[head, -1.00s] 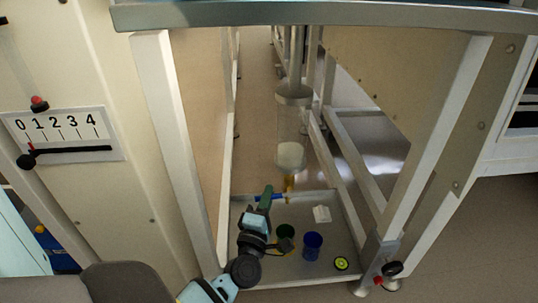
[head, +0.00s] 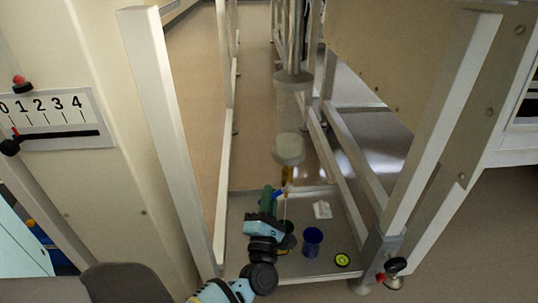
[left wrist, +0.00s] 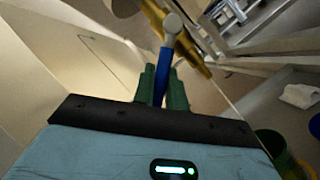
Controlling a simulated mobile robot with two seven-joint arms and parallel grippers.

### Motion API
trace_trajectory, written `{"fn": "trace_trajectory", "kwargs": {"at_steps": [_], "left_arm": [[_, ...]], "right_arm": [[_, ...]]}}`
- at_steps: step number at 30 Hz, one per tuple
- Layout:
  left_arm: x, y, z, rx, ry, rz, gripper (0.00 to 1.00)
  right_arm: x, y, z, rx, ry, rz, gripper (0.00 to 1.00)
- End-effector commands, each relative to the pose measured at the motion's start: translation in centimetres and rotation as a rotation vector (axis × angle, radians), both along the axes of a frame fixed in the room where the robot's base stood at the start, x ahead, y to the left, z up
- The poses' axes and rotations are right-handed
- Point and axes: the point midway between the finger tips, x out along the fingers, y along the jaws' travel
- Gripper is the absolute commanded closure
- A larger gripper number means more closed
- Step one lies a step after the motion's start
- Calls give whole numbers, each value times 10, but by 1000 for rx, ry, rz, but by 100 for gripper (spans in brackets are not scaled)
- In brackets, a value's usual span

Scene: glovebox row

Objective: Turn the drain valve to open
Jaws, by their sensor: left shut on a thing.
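The drain valve is a brass fitting (head: 287,174) with a blue lever (head: 279,193), under a clear hanging cylinder (head: 288,115) that has a pale cap at its lower end. In the left wrist view the brass body (left wrist: 190,48) crosses behind the blue lever (left wrist: 164,62). My left gripper (head: 268,199) has green fingers, and they are shut around the lever (left wrist: 160,85). A thin pale line runs down from the valve toward a dark green cup (head: 288,243), partly hidden by my wrist. My right gripper is not in view.
A grey tray (head: 335,193) on the floor holds the green cup, a blue cup (head: 312,240), a crumpled white piece (head: 322,210) and a yellow-green ring (head: 342,260). White frame legs stand at left (head: 165,130) and right (head: 445,120) of the opening.

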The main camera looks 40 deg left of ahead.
Motion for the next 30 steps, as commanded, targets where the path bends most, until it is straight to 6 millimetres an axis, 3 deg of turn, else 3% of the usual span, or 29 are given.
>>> {"fn": "trace_trajectory", "kwargs": {"at_steps": [9, 10, 15, 25, 30], "left_arm": [[0, 0, 0, -1, -1, 1, 100], [0, 0, 0, -1, -1, 1, 84], [0, 0, 0, -1, 0, 1, 65], [-3, -3, -2, -1, 2, 0, 65], [-20, -15, -10, -1, 4, -1, 65]], "right_arm": [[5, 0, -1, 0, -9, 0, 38], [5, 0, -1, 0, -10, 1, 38], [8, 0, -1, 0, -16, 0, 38], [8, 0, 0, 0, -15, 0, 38], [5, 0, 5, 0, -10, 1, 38]]}}
